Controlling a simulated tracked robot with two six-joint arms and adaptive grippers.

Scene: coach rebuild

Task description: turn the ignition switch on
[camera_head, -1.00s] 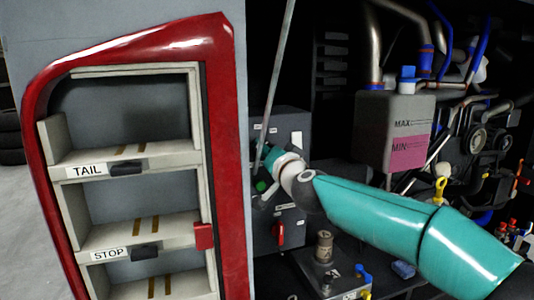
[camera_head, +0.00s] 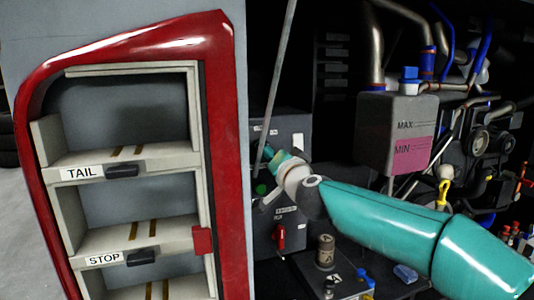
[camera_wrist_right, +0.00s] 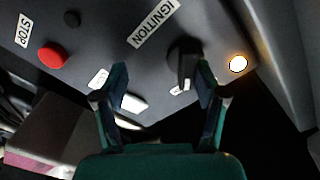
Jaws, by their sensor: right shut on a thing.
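The ignition switch (camera_wrist_right: 185,65) is a dark knob on a grey panel (camera_wrist_right: 100,40) below the IGNITION label (camera_wrist_right: 153,23) in the right wrist view. A round lamp (camera_wrist_right: 237,64) beside the switch glows white-orange. My left gripper is out of view.
The box also has a red switch (camera_head: 279,237) and a green button (camera_head: 261,189). A reservoir (camera_head: 395,130) and hoses stand right.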

